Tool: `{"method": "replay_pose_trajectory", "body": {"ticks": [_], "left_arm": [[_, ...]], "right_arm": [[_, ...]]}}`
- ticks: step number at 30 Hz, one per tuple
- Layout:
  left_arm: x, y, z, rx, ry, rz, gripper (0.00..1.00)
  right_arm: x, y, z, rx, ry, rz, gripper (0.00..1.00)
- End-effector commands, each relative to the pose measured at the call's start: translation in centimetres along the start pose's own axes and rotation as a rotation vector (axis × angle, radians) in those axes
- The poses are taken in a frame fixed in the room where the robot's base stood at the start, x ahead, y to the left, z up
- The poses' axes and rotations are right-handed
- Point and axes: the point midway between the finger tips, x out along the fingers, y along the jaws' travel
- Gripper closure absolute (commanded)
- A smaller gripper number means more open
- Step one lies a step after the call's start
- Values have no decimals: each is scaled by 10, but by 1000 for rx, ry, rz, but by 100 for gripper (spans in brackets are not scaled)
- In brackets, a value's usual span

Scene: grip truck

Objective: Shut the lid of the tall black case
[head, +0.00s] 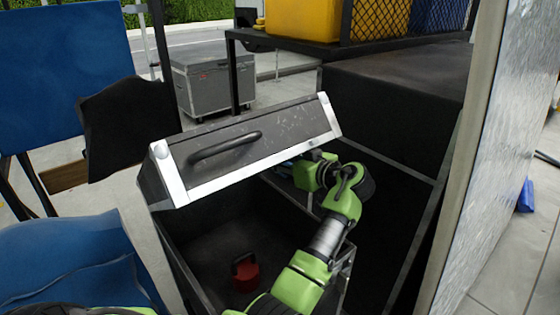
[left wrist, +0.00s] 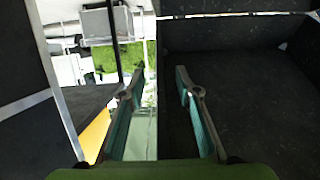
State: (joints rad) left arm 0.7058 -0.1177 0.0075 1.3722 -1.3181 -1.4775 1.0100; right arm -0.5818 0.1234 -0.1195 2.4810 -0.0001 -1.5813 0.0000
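The tall black case (head: 205,235) stands open in front of me with silver metal edges. Its lid (head: 290,125) is raised and tilted over the opening, with a dark handle (head: 225,147) on its face. A green arm, apparently my left one, reaches over the case; its gripper end (head: 292,166) is at the lid's underside and partly hidden by it. In the left wrist view the left gripper (left wrist: 160,75) is open, with its two teal-padded fingers apart and nothing between them. A dark panel fills the right side there. My right gripper is not seen.
A red object with a black handle (head: 245,272) lies inside the case. A grey flight case (head: 212,85) stands behind on the pavement. A yellow container (head: 302,18) sits on a dark rack at the back. Blue panels (head: 62,80) crowd the left, and a light wall (head: 500,150) the right.

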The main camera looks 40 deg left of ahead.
Motion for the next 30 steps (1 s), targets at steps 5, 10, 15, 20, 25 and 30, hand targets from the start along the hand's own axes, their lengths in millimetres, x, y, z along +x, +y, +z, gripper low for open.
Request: {"method": "replay_pose_trajectory", "body": {"ticks": [5, 10, 15, 20, 25, 30], "left_arm": [[-6, 0, -2, -2, 2, 1, 69], [-30, 0, -2, -1, 2, 2, 69], [-56, 0, -2, -1, 2, 2, 69], [-80, 0, -2, -2, 2, 2, 69], [-97, 0, -2, -2, 2, 0, 69], [-100, 0, -2, -2, 3, 0, 69]], "right_arm": [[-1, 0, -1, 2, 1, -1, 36], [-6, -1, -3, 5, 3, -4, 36], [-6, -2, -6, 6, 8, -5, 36], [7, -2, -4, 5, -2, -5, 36], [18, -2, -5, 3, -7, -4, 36], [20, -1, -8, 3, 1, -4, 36]]}}
